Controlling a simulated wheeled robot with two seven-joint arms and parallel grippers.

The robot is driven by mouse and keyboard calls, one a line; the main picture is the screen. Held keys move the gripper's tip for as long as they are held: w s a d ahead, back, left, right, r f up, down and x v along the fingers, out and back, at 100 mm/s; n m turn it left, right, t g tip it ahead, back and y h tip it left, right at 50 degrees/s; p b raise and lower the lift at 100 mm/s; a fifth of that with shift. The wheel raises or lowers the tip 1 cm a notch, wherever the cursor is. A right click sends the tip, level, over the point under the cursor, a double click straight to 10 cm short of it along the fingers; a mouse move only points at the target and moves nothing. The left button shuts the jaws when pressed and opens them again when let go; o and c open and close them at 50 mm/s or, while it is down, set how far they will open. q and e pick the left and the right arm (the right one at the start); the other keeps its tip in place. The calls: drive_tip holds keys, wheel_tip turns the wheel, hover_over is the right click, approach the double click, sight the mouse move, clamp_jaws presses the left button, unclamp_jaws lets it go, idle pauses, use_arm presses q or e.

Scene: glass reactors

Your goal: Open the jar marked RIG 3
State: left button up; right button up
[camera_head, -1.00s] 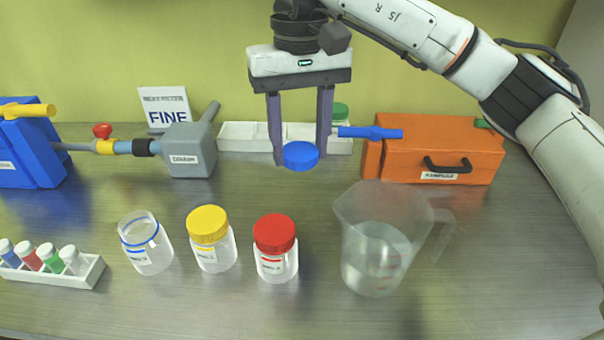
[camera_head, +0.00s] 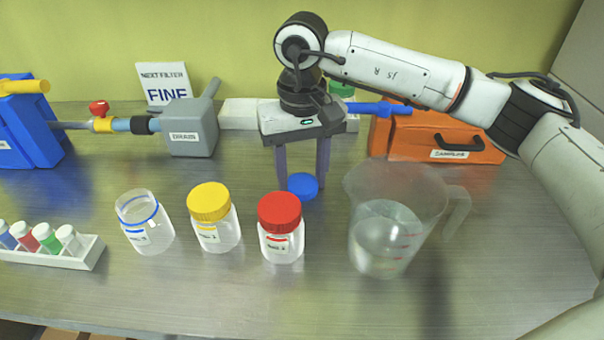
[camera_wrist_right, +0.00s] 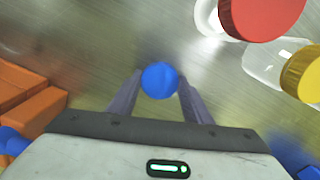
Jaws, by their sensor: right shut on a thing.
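My right gripper (camera_head: 303,178) points down and is shut on a blue lid (camera_head: 303,187), low over the bench behind the red-capped jar. The lid also shows between the fingertips in the right wrist view (camera_wrist_right: 160,80). I cannot tell if it touches the bench. A clear jar with a blue ring (camera_head: 145,222) stands uncapped at the left of the jar row. Beside it stand a yellow-capped jar (camera_head: 213,217) and a red-capped jar (camera_head: 281,228), both with lids on. Their labels are too small to read surely, so I cannot tell which is RIG 3. My left gripper is out of view.
A clear beaker (camera_head: 390,225) holding liquid stands right of the jars. An orange case (camera_head: 455,137) and a grey box (camera_head: 188,128) stand behind. A white rack (camera_head: 80,255) holds several small vials at left. The front of the bench is clear.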

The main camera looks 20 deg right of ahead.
drive_tip(key=shift+f, duration=0.1)
drive_tip(key=o, duration=0.8)
drive_tip(key=shift+c, duration=0.2)
drive_tip(key=o, duration=0.4)
